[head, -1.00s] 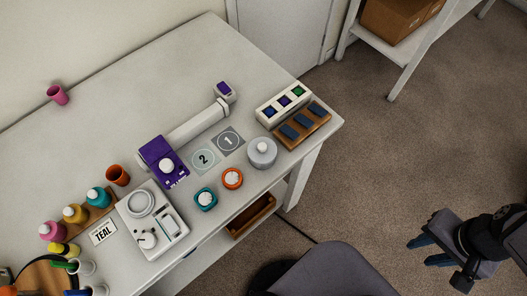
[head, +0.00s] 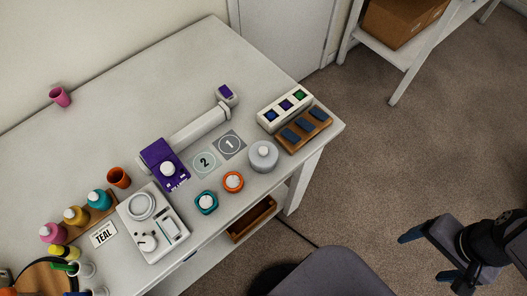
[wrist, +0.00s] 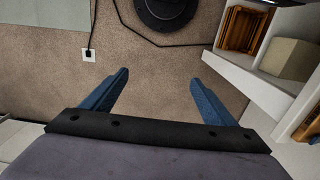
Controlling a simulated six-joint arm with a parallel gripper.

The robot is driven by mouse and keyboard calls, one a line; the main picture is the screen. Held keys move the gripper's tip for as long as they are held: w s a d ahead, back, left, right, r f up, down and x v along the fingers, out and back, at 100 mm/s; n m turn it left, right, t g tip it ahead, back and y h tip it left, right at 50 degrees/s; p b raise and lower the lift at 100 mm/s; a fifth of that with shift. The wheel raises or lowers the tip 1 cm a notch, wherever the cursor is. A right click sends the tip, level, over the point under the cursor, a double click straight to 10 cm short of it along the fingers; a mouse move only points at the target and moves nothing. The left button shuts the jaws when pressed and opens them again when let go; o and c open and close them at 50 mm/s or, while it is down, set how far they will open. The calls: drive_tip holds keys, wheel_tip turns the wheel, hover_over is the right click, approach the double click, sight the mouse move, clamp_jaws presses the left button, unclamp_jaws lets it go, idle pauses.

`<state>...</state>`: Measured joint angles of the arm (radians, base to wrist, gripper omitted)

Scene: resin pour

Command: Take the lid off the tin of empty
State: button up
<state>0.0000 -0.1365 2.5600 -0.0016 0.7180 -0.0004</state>
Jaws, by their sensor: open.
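A round grey tin (head: 263,157) stands near the table's right front edge in the head view. A lid with a pale knob (head: 263,152) sits on top of it. I cannot read any label on the tin. My gripper (head: 426,256) is over the floor at the lower right, well apart from the table and the tin. Its blue fingers are spread wide with nothing between them. The wrist view also shows the empty open gripper (wrist: 158,80), with floor beyond it; the tin is not in that view.
Left of the tin are an orange timer-like disc (head: 233,182), a teal one (head: 206,202) and mats marked 1 (head: 229,145) and 2 (head: 204,163). Behind it are a wooden rack (head: 303,131) and a white block (head: 284,108). A dark chair (head: 330,270) stands in front of the table.

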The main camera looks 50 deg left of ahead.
wheel_tip(320, 180, up, 8)
drive_tip(key=n+y+p, duration=0.2)
drive_tip(key=n+p, duration=0.1)
drive_tip(key=n, duration=1.2)
hover_over(263, 150)
drive_tip(key=shift+s+d+r, duration=0.1)
drive_tip(key=shift+s+d, duration=0.2)
drive_tip(key=shift+d, duration=0.1)
drive_tip(key=shift+s+d+f+n+h, duration=0.1)
drive_tip(key=shift+d+f+n+h, duration=0.2)
drive_tip(key=shift+f+n, duration=0.15)
drive_tip(key=shift+w+a+f+p, duration=0.15)
drive_tip(key=shift+f+p, duration=0.3)
drive_tip(key=shift+f, duration=0.35)
drive_tip(key=shift+w+a+f+p, duration=0.1)
drive_tip(key=shift+a+f+p, duration=0.1)
drive_tip(key=shift+f+p, duration=0.4)
drive_tip(key=shift+w+a+f+p, duration=0.15)
drive_tip(key=shift+f+p, duration=0.1)
drive_tip(key=shift+f, duration=0.7)
drive_tip(key=shift+a+f, duration=0.1)
drive_tip(key=shift+f, duration=0.65)
